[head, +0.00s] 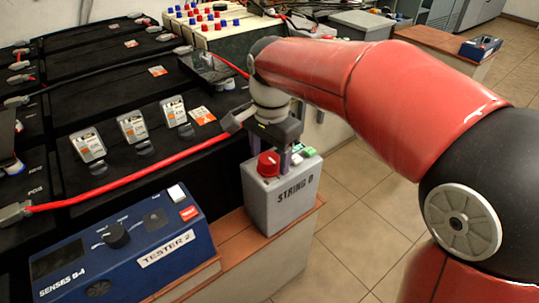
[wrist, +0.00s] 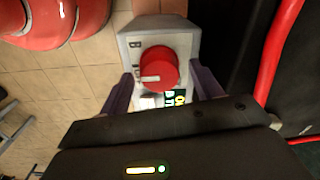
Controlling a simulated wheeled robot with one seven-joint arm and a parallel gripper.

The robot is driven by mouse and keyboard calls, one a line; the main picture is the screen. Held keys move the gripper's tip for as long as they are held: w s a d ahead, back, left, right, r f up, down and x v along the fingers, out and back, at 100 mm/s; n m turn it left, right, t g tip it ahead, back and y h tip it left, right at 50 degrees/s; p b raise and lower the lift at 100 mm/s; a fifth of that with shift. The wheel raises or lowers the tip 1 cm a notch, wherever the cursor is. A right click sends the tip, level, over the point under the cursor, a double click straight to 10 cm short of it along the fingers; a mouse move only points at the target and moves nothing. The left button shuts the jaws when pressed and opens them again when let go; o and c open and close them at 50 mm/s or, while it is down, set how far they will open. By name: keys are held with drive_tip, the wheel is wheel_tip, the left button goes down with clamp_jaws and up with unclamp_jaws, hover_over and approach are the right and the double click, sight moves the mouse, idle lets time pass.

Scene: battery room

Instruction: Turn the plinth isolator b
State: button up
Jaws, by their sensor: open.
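The isolator is a grey box (head: 283,206) marked "STRING" on its front, standing on a brown ledge. Its red rotary knob (head: 269,164) is on top, and a green label shows beside it. In the wrist view the red knob (wrist: 158,68) has a white pointer mark facing left, on the grey box top (wrist: 184,31).
A blue tester (head: 125,245) marked "TESTER 2" stands left of the box on the ledge (head: 240,238). Black battery blocks (head: 100,110) with a red cable (head: 120,183) lie behind. Tiled floor (head: 370,215) is open to the right.

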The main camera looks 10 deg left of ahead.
sight(274, 159)
wheel_tip(274, 159, up, 7)
drive_tip(key=shift+d+r+p, duration=0.1)
drive_tip(key=shift+p, duration=0.25)
drive_tip(key=shift+s, duration=0.1)
drive_tip(key=shift+d, duration=0.35)
drive_tip(key=s+d+n+t, duration=0.1)
drive_tip(key=s+d, duration=0.1)
drive_tip(key=d, duration=0.5)
drive_tip(key=s+d+n+t, duration=0.1)
drive_tip(key=s+d, duration=0.2)
drive_tip(key=d, duration=0.3)
drive_tip(key=s+d+f+n+t, duration=0.3)
drive_tip(key=s+d+f+n, duration=0.1)
drive_tip(key=s+d+f, duration=0.3)
drive_tip(key=s+d, duration=0.2)
drive_tip(key=d, duration=0.2)
drive_tip(key=shift+d, duration=0.35)
drive_tip(key=shift+s, duration=0.1)
idle(0.6)
